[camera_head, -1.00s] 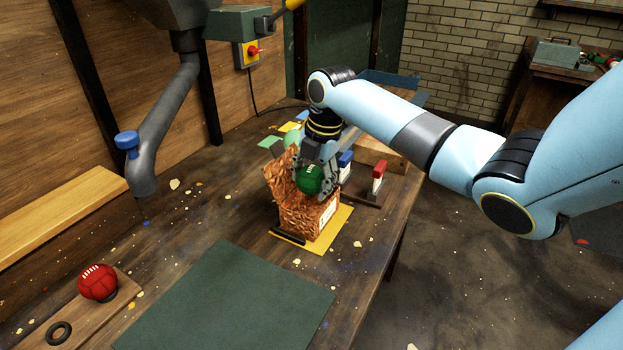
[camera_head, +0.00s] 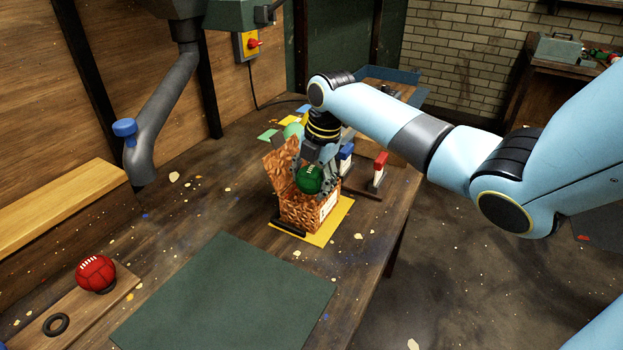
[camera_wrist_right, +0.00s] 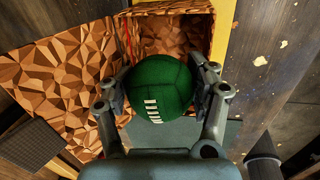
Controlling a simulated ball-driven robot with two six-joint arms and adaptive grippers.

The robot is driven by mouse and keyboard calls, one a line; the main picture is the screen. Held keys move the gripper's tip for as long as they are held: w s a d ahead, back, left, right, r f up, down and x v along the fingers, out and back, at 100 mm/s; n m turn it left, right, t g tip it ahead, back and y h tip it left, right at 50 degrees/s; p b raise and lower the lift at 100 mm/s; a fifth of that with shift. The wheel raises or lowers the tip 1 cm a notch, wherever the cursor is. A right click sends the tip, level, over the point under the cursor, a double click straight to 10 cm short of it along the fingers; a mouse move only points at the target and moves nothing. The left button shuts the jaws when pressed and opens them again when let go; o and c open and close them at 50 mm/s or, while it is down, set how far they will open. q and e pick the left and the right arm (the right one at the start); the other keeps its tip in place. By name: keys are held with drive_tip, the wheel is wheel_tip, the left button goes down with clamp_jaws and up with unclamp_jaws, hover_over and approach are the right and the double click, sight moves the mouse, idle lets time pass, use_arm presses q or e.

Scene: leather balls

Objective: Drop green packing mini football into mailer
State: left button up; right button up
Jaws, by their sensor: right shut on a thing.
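The green mini football (camera_head: 310,179) with white laces is held between the fingers of my right gripper (camera_head: 318,172). In the right wrist view the fingers press on both sides of the ball (camera_wrist_right: 161,88). The mailer (camera_head: 307,214) is an open box with a brown faceted pattern and a raised flap (camera_head: 281,163). It stands on a yellow mat (camera_head: 322,236). The ball is at the mailer's opening and hides part of it. In the right wrist view the box interior (camera_wrist_right: 168,35) shows beyond the ball. My left gripper is not in view.
A red ball (camera_head: 95,272) sits on a wooden board at the front left, beside a black ring (camera_head: 56,324). A dark green mat (camera_head: 228,293) lies bare in front. A red-topped block (camera_head: 379,172) stands right of the mailer.

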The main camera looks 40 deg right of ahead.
drive_tip(key=o, duration=1.7)
drive_tip(key=shift+s+f, duration=0.25)
drive_tip(key=shift+f, duration=0.15)
drive_tip(key=shift+w+r, duration=0.15)
drive_tip(key=shift+r, duration=0.1)
drive_tip(key=v, duration=1.1)
drive_tip(key=shift+d+r, duration=0.1)
drive_tip(key=shift+r, duration=0.3)
